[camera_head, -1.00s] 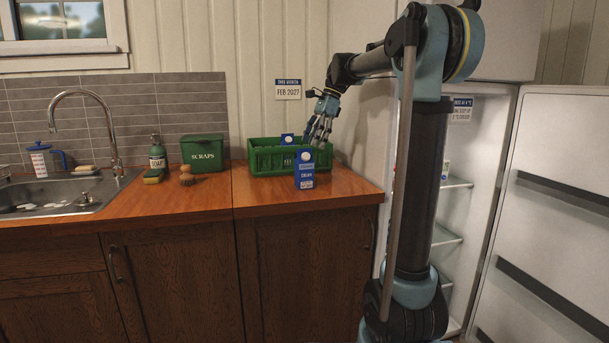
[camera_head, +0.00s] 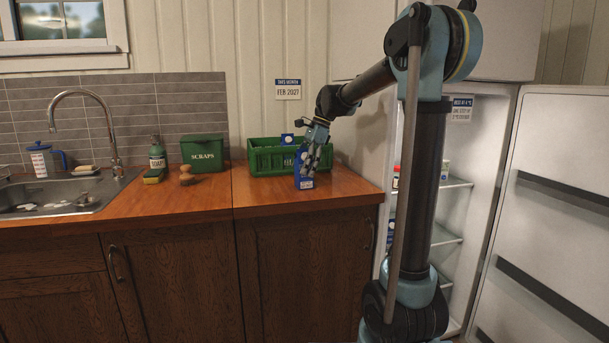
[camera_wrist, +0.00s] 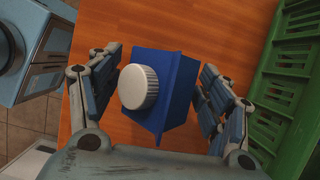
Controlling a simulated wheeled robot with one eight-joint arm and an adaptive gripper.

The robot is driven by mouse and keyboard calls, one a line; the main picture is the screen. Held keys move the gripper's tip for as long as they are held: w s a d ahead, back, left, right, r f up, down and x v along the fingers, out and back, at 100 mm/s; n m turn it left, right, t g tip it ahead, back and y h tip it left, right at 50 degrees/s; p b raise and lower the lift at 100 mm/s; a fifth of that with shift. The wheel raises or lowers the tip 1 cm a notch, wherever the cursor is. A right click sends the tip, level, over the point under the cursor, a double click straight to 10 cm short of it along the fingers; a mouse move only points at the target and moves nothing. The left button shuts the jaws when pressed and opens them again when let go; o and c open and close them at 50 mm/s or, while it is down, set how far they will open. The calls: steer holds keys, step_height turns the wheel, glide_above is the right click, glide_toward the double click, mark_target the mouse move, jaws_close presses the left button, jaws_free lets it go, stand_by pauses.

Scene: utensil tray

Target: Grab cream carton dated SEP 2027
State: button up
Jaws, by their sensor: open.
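A blue cream carton (camera_head: 304,172) with a white cap stands upright on the wooden counter in front of the green crate. My gripper (camera_head: 314,158) is over it in the head view and hides part of its front and top. In the wrist view the carton (camera_wrist: 166,97) lies between the open fingers of my gripper (camera_wrist: 159,95), seen from above. No grip on it shows. Its date cannot be read. Another blue carton (camera_head: 287,139) with a white cap shows inside the crate, mostly hidden by the crate wall.
The green crate (camera_head: 265,161) stands just behind the carton and shows at right in the wrist view. A "FEB 2027" sign (camera_head: 288,90) hangs on the wall. A green SCRAPS bin (camera_head: 203,153) stands left. The open fridge (camera_head: 450,235) at right holds several items.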

steer(key=c, duration=1.4)
